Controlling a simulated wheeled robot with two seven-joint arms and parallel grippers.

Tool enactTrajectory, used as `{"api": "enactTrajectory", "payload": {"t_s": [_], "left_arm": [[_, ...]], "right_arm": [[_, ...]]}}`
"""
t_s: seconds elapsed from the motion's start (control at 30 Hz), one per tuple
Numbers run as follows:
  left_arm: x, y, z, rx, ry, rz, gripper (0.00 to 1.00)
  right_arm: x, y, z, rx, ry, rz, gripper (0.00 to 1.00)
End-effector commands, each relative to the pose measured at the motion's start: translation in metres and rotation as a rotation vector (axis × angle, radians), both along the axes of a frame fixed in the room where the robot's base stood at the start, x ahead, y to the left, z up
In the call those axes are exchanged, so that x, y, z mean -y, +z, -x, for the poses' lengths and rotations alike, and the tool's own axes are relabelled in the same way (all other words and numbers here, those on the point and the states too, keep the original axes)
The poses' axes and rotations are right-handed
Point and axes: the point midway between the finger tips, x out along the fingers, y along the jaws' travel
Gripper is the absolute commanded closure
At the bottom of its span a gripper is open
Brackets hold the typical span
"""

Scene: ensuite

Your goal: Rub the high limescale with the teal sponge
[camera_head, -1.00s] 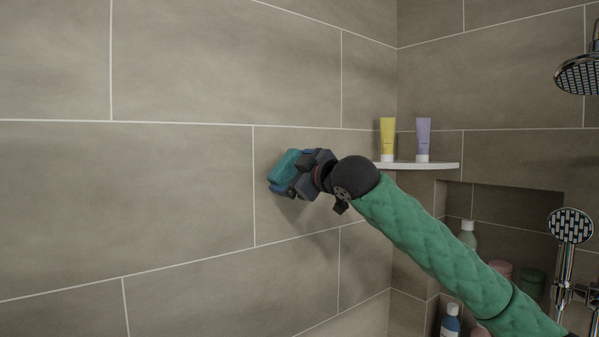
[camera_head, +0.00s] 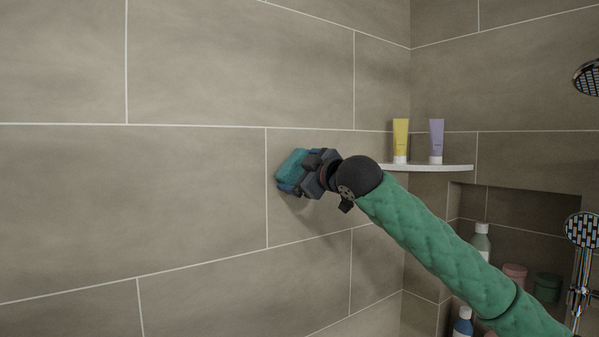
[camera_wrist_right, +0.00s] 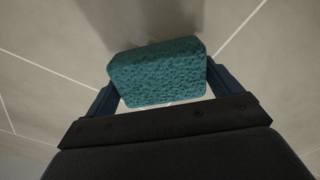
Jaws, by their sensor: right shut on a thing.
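The teal sponge (camera_head: 291,166) is at the tiled wall, held in my right gripper (camera_head: 303,176). In the right wrist view the sponge (camera_wrist_right: 157,74) sits between the two fingers of the gripper (camera_wrist_right: 156,92), which is shut on it. The sponge is up against or very close to the wall; I cannot tell whether it touches. A dark shadow lies on the tile beside it in the wrist view. I cannot make out any limescale patch on the wall. My left gripper is not in view.
A corner shelf (camera_head: 428,168) right of my gripper holds a yellow tube (camera_head: 401,140) and a purple tube (camera_head: 436,141). A wall niche (camera_head: 520,207) holds bottles and jars. A hand shower (camera_head: 582,230) and a shower head (camera_head: 588,78) are at the right edge. The wall at left is clear.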

Motion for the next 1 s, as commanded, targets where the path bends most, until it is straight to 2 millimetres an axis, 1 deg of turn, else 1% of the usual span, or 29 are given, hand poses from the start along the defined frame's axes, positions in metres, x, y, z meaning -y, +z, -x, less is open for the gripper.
{"api": "enactTrajectory", "payload": {"t_s": [1.0], "left_arm": [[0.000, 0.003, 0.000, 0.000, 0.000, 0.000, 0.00]], "right_arm": [[-0.009, 0.000, -0.012, 0.001, 0.001, 0.000, 0.28]]}}
